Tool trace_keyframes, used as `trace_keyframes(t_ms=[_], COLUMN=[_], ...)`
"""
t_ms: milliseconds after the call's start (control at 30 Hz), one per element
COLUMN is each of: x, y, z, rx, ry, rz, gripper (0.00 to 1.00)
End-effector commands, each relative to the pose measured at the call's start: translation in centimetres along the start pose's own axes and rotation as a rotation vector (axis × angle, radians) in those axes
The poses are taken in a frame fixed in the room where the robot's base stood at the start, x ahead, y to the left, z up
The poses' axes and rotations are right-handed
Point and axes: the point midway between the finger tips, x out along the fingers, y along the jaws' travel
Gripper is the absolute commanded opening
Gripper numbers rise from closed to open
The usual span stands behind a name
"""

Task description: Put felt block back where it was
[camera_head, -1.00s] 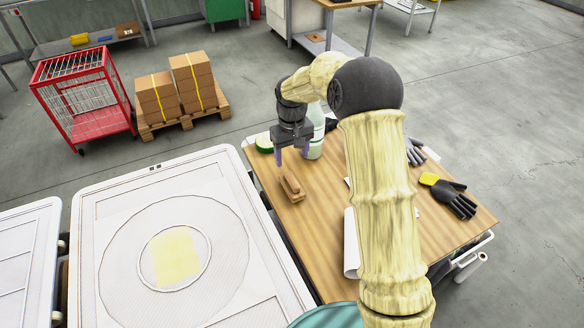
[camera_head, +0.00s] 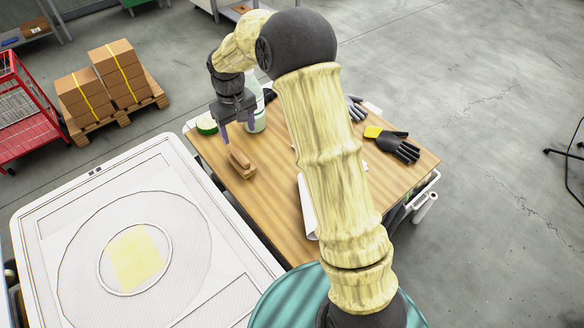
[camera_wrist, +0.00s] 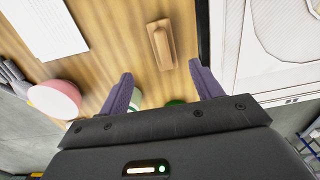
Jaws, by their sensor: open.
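The felt block (camera_head: 240,162), a brown block with a raised grip on top, lies on the wooden table near its left edge. It also shows in the wrist view (camera_wrist: 161,44), beyond the fingertips and between their lines. My gripper (camera_head: 238,134) is open and empty above the table, just behind the block in the head view. Its two purple fingers (camera_wrist: 160,74) are spread apart in the wrist view, and nothing is between them.
A green-and-white round item (camera_head: 206,124) and a pale bottle (camera_head: 257,115) stand near my gripper.

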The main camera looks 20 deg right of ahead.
Motion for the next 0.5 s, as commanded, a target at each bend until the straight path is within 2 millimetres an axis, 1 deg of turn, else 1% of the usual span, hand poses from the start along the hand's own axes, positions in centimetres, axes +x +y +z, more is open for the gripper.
trace_keyframes(t_ms=[33, 67, 100, 167, 200, 267, 467, 500], x=[-0.7, -1.0, -1.4, -2.0, -2.3, -2.8, -3.7, -3.9], y=[0.3, 0.5, 0.7, 1.1, 1.3, 1.6, 2.2, 2.2], z=[1.2, 2.0, 3.2, 5.1, 6.5, 8.6, 16.1, 17.6], rx=[0.014, 0.024, 0.038, 0.062, 0.081, 0.11, 0.213, 0.236], ry=[0.01, 0.017, 0.025, 0.043, 0.054, 0.07, 0.129, 0.142], rz=[0.005, 0.007, 0.011, 0.016, 0.019, 0.023, 0.035, 0.036], gripper=[0.65, 0.65, 0.65, 0.65, 0.65, 0.65, 0.65, 0.65])
